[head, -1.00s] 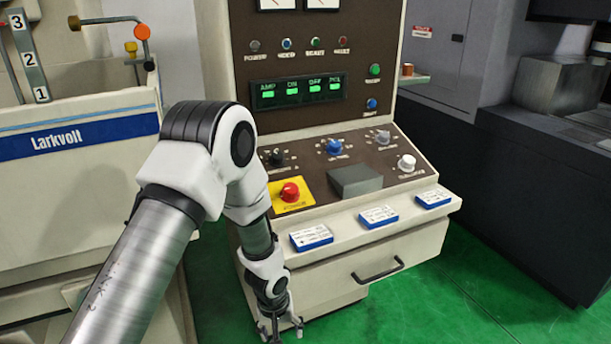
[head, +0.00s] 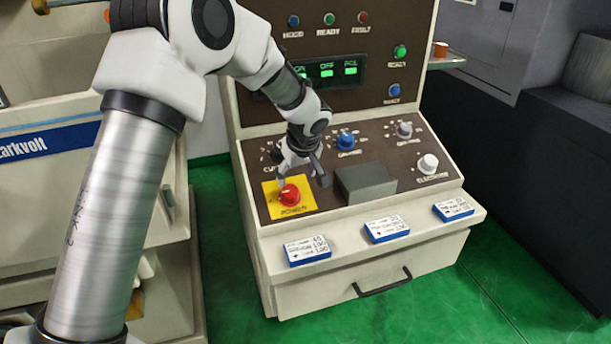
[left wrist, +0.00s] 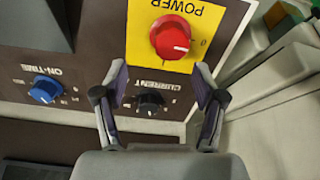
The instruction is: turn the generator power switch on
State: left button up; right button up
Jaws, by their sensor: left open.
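The power switch (head: 290,194) is a red rotary knob on a yellow plate (head: 307,197) at the left front of the generator's sloped panel. In the left wrist view the red knob (left wrist: 171,37) sits at the top, with the word POWER above it, upside down, and a pale mark pointing toward the 0. My left gripper (head: 302,178) is above the panel, just behind the knob. In the left wrist view its two fingers (left wrist: 160,80) are spread apart and empty, with the knob beyond their tips. My right gripper is in neither view.
A black current knob (left wrist: 150,103) lies between the fingers in the wrist view. A blue knob (head: 346,141), a white knob (head: 428,163) and a grey block (head: 365,184) are on the panel. Three blue-and-white cards (head: 307,250) lie along the front ledge, above a drawer handle (head: 381,283).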

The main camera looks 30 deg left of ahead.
aim_at(290, 190)
pick_arm(q)
jog(key=shift+a+f, duration=0.15)
jog(key=shift+f, duration=0.25)
jog(key=shift+s+a+f+p, duration=0.2)
jog(key=shift+s+f+p, duration=0.2)
jog(key=shift+f, duration=0.05)
jog(key=shift+s+a+f+p, duration=0.2)
jog(key=shift+s+f+p, duration=0.15)
jog(key=shift+s+f, duration=0.1)
jog(key=x, duration=0.2)
jog(key=w+x, duration=0.1)
jog(key=x, duration=0.1)
jog(key=shift+p, duration=0.3)
jog(key=shift+w+f, duration=0.1)
jog(key=shift+d, duration=0.1)
jog(key=shift+s+r, duration=0.3)
jog(key=c, duration=0.3)
jog(key=shift+s+r, duration=0.1)
jog(key=shift+s, duration=0.05)
jog(key=c, duration=0.6)
jog(key=shift+d, duration=0.1)
jog(key=shift+c, duration=1.2)
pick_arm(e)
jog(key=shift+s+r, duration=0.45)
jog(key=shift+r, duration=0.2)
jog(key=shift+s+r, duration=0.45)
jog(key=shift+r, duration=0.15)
